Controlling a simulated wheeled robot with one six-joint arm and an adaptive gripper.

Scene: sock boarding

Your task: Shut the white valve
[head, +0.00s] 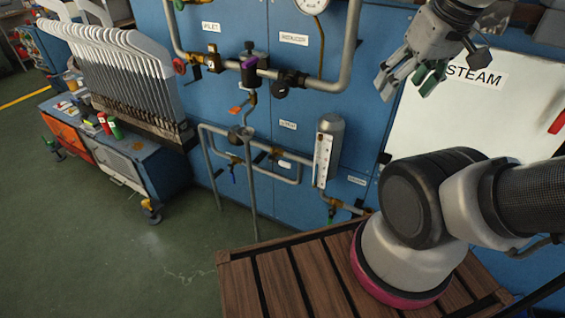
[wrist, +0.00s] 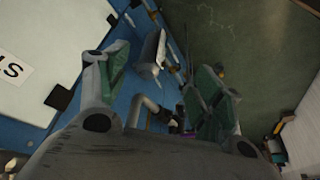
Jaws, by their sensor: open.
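My gripper (head: 407,84) is open and empty at the upper right of the head view, in front of the STEAM panel. In the wrist view its two green-padded fingers (wrist: 162,68) stand apart with nothing between them touching the pads. A small white piece (head: 284,164), which looks like the white valve's handle, sits beside brass fittings on the low pipe loop. It is left of and well below my gripper, apart from it. It is too small to tell how its handle is turned. I cannot make it out in the wrist view.
Other valves include red (head: 180,66), purple (head: 249,63), black (head: 286,82) and orange (head: 238,109) ones. A grey cylinder gauge (head: 328,150) stands between the white piece and my arm. A wooden pallet (head: 265,282) lies below. A cart (head: 125,160) with a rack stands left.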

